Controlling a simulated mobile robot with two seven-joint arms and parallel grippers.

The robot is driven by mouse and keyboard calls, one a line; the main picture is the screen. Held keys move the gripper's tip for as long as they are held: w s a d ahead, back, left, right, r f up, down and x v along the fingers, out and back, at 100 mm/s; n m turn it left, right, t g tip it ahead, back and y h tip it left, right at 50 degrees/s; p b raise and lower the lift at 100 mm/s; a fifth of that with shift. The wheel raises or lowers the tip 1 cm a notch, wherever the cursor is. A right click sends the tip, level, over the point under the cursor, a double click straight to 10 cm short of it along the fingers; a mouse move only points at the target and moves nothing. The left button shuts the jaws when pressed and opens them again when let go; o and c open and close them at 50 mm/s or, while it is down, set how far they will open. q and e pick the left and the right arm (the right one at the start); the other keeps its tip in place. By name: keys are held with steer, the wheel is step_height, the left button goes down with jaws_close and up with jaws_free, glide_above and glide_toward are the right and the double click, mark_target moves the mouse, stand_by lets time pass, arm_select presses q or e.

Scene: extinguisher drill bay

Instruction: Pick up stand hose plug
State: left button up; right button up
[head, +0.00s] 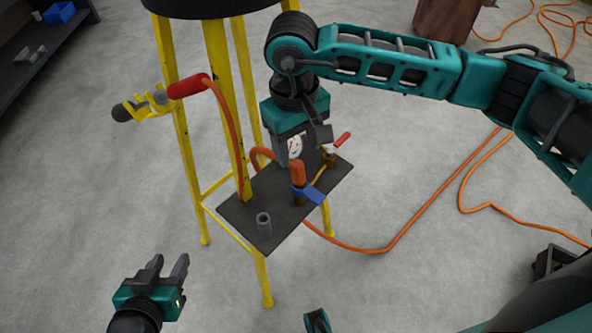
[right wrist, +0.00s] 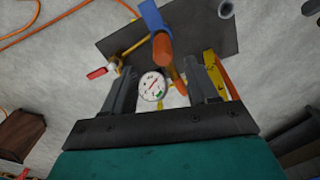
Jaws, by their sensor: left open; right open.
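An orange plug (head: 298,173) with a brass-coloured lower part stands on the dark shelf plate (head: 240,208) of the yellow stand, beside a blue lever or bracket (head: 312,195). It looks like the hose plug. My right gripper (head: 303,148) is open just above and behind it, pointing down. In the right wrist view, the plug (right wrist: 162,50) shows between the open fingers (right wrist: 163,68), with no visible grip on it. My left gripper (head: 171,267) is open and empty at the lower left, away from the stand.
A round gauge (head: 295,147) and a red-handled valve (head: 341,140) are close to my right gripper. A grey tube (head: 264,224) stands at the plate's front corner. A red-collared nozzle (head: 187,86) rests in a yellow bracket. Orange hose (head: 420,212) trails over open floor at right.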

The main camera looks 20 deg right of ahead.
mark_target(296, 163)
step_height(296, 163, down, 8)
steer(key=shift+w+r, duration=0.1)
steer(key=shift+r, duration=0.05)
stand_by(0.3)
jaws_close()
stand_by(0.4)
